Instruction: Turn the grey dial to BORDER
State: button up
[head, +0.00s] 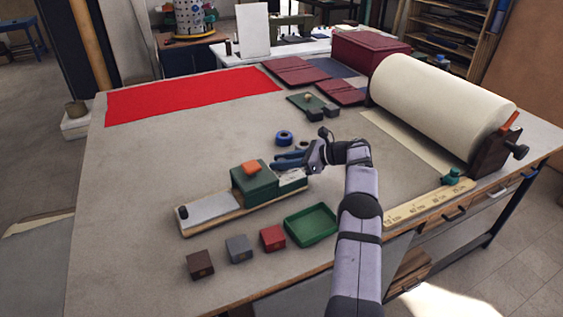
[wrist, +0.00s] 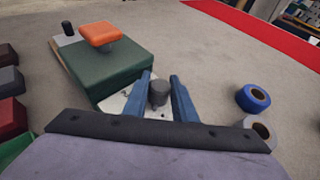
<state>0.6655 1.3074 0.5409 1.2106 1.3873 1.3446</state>
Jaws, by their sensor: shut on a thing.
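The grey dial (wrist: 159,93) is a short dark grey knob on a white plate (wrist: 116,104) at the end of the device, beside its green block (wrist: 100,70). My gripper (wrist: 160,88) has its two blue fingers on either side of the dial and is shut on it. In the head view my gripper (head: 283,160) reaches in from the right, over the white plate (head: 292,177), and the dial itself cannot be made out there. The plate's markings, BORDER among them, are too small or covered to read.
An orange knob (head: 251,167) tops the green block. A green tray (head: 311,224) and red (head: 272,238), grey (head: 239,248) and brown (head: 200,265) blocks stand in front. A blue tape roll (head: 284,138) lies behind. A large cream roll (head: 440,105) stands right.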

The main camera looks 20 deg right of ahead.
jog(key=o, duration=1)
jog(key=shift+o, duration=0.2)
jog(key=shift+r+m+t+h+p, duration=0.15)
jog(key=shift+m+t+h+p, duration=0.7)
jog(key=shift+m+p, duration=0.2)
jog(key=shift+a+h, duration=0.1)
jog(key=shift+h, duration=0.25)
jog(key=shift+m+t+h, duration=0.95)
jog(key=shift+m+h, duration=0.85)
jog(key=shift+m, duration=0.15)
jog(key=v, duration=0.2)
jog(key=b+v, duration=0.1)
jog(key=v, duration=0.2)
jog(key=b+v, duration=0.1)
jog(key=v, duration=0.1)
jog(key=shift+s+d, duration=0.25)
jog(key=s+d+m+h, duration=0.1)
jog(key=s+d+h, duration=0.1)
jog(key=d, duration=0.8)
jog(key=s+d+m+g+h, duration=0.1)
jog(key=s+d+h, duration=0.2)
jog(key=d, duration=0.8)
jog(key=s+d+r+m+g+h, duration=0.1)
jog(key=s+d+h, duration=0.2)
jog(key=d, duration=0.8)
jog(key=shift+d+h, duration=0.25)
jog(key=shift+h, duration=0.35)
